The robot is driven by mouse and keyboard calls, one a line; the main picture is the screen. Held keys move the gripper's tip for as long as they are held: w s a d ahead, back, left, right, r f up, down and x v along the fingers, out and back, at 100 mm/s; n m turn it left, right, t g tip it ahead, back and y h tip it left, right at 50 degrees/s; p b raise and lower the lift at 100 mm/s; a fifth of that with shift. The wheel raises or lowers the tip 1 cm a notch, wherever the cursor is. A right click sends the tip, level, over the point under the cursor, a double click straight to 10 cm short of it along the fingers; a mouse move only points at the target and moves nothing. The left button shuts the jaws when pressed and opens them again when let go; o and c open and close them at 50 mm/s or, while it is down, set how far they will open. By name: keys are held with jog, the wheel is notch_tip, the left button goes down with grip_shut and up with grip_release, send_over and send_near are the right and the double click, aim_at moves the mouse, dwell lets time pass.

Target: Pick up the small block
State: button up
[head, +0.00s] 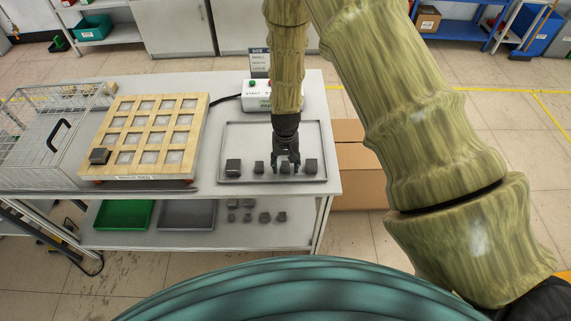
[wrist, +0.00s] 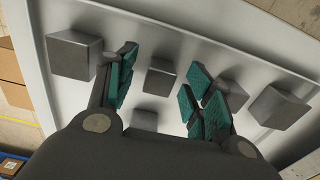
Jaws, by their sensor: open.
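Several dark grey blocks stand in a row in a shallow grey tray (head: 243,130). In the head view a large block (head: 233,166) is at the left, a smaller block (head: 259,167) beside it, another smaller block (head: 284,168) at my gripper, and a large block (head: 311,166) at the right. My gripper (head: 286,167) points down, open and empty. In the wrist view a smaller block (wrist: 160,77) shows between the teal finger pads of my gripper (wrist: 164,88). A small block (wrist: 145,120) is nearer the palm, partly hidden. A finger partly covers another block (wrist: 234,92).
A wooden grid board (head: 157,132) with one dark block (head: 99,156) on it lies left of the tray. A wire basket (head: 45,135) is further left. A control box (head: 258,95) stands behind the tray. The lower shelf holds a green tray (head: 124,214) and several blocks.

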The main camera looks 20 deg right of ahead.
jog(key=shift+f, duration=0.5)
grip_shut()
